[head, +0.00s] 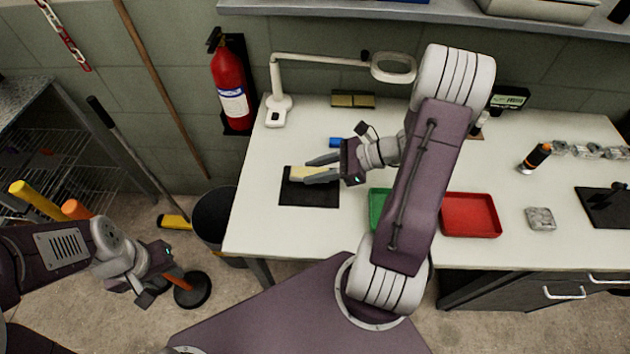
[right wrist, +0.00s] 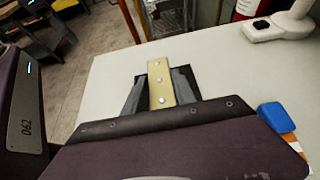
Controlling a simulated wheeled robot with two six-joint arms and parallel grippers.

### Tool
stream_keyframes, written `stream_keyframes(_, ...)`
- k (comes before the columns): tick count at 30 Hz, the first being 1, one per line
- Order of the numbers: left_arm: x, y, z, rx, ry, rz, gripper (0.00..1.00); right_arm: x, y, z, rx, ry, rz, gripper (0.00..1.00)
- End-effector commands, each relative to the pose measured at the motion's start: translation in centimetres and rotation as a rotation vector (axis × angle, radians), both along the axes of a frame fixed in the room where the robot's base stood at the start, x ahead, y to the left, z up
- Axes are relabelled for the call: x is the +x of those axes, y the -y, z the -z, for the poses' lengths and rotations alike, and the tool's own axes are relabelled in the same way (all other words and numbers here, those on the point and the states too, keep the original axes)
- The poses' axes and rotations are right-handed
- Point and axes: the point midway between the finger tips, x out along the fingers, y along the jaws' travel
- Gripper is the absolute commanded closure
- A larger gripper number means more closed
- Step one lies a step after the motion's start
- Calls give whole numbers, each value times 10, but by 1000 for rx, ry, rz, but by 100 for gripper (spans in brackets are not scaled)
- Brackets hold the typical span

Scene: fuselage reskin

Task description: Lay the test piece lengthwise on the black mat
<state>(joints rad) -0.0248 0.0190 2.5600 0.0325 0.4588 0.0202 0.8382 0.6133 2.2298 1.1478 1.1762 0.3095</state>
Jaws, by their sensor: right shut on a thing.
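The test piece is a pale yellow strip (head: 299,173) with a row of rivets, seen from above in the right wrist view (right wrist: 159,82). My right gripper (head: 320,171) is shut on it, one finger on each side. The strip is over the far part of the black mat (head: 310,194) and points left in the head view. I cannot tell whether it touches the mat. Dark mat edges show beside the fingers in the right wrist view. My left gripper (head: 152,289) hangs off the table at lower left, its jaw gap unclear.
A blue block (head: 335,142) lies behind my right gripper. A magnifier lamp (head: 279,108) stands at the back left. A green tray (head: 378,205), partly behind my right arm, and a red tray (head: 470,214) lie to the right. The table left of the mat is clear.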

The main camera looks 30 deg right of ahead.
Motion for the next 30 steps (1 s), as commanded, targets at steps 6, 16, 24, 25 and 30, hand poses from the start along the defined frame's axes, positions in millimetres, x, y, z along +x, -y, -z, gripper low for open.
stream_keyframes(6,0,0,9,0,0,0,64,-1,-1,28,3,-5,1,100)
stream_keyframes(16,0,0,10,0,0,0,64,0,0,40,0,-1,0,100)
stream_keyframes(24,0,0,12,0,0,0,64,0,0,43,0,0,0,46)
stream_keyframes(25,0,0,12,0,0,0,64,0,0,43,0,0,0,46)
stream_keyframes(30,0,0,12,0,0,0,64,0,0,43,0,0,0,46)
